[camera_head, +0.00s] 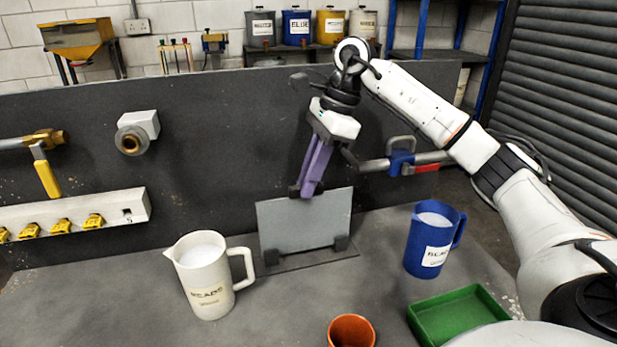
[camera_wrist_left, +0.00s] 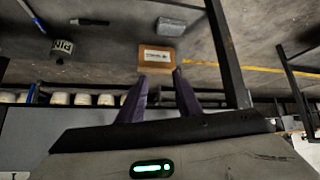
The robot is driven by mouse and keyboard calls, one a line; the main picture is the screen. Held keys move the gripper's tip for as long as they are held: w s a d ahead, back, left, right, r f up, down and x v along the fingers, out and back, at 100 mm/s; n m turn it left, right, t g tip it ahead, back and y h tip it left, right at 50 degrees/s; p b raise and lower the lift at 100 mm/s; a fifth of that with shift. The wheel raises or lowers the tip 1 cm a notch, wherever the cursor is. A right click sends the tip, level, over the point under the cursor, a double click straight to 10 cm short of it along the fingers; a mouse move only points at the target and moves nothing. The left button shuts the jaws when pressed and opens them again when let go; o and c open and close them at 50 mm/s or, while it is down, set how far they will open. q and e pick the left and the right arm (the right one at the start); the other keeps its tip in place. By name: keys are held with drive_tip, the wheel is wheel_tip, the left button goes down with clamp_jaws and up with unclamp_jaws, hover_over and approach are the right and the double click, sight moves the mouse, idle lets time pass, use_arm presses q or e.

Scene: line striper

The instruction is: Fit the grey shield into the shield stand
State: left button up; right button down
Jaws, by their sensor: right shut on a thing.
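The grey shield (camera_head: 303,222) is a flat rectangular panel, standing roughly upright in the middle of the bench in the head view. Its lower edge is at the shield stand (camera_head: 305,260), a dark base plate with two black blocks near the shield's lower corners. The blocks partly hide that edge, so I cannot tell how deep it sits. My right gripper (camera_head: 307,192), with purple fingers, points down and is shut on the shield's top edge. My left gripper (camera_wrist_left: 160,74) shows only in the left wrist view, its purple fingers apart with nothing between them.
A white jug (camera_head: 205,285) stands left of the stand and a blue jug (camera_head: 431,245) right. An orange cup (camera_head: 351,332) and a green tray (camera_head: 460,313) are at the front. Behind is a dark panel (camera_head: 215,130) with a pipe and blue valve (camera_head: 402,163).

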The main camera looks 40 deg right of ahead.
drive_tip(key=shift+f+b, duration=0.45)
drive_tip(key=shift+f, duration=0.5)
idle(0.4)
drive_tip(key=c, duration=1.4)
unclamp_jaws()
drive_tip(key=shift+o, duration=0.2)
drive_tip(key=shift+p+v, duration=1.2)
drive_tip(key=shift+v, duration=0.15)
drive_tip(key=shift+p+v, duration=0.5)
drive_tip(key=shift+v, duration=1.65)
